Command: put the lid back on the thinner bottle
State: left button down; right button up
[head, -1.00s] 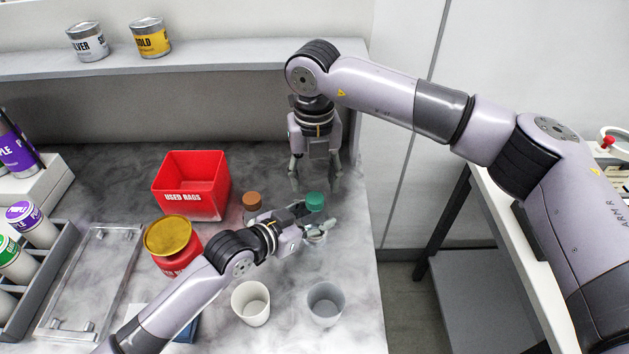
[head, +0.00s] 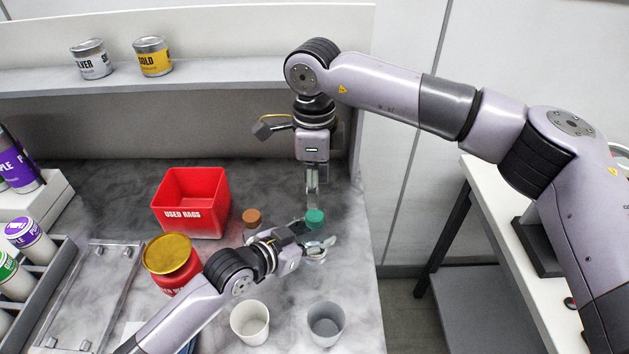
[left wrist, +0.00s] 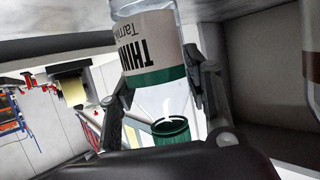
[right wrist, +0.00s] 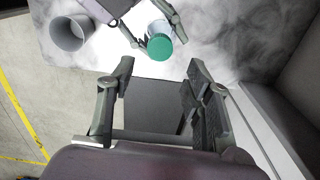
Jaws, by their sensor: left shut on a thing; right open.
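The thinner bottle (left wrist: 150,50) is clear, with a white and green label. My left gripper (head: 314,240) is shut around its body and holds it near the counter's right side. The green lid (head: 314,218) is at the bottle's top, and it also shows in the left wrist view (left wrist: 170,130) and the right wrist view (right wrist: 160,46). I cannot tell whether it is tight. My right gripper (right wrist: 162,75) is open and empty. In the head view it is just above and behind the lid, its fingers seen edge-on and not around the lid.
A brown-capped bottle (head: 252,217) stands left of the thinner bottle. A red rag bin (head: 190,202) and a red can with a gold lid (head: 168,254) are farther left. A white cup (head: 250,323) and a grey cup (head: 326,323) stand in front. The counter's right edge is close.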

aim_at(315, 215)
jog(key=shift+r+n, duration=0.1)
jog(key=shift+n, duration=0.4)
jog(key=shift+f, duration=4)
jog(key=shift+c, duration=0.5)
grip_shut()
jog(key=shift+o, duration=1.2)
grip_release()
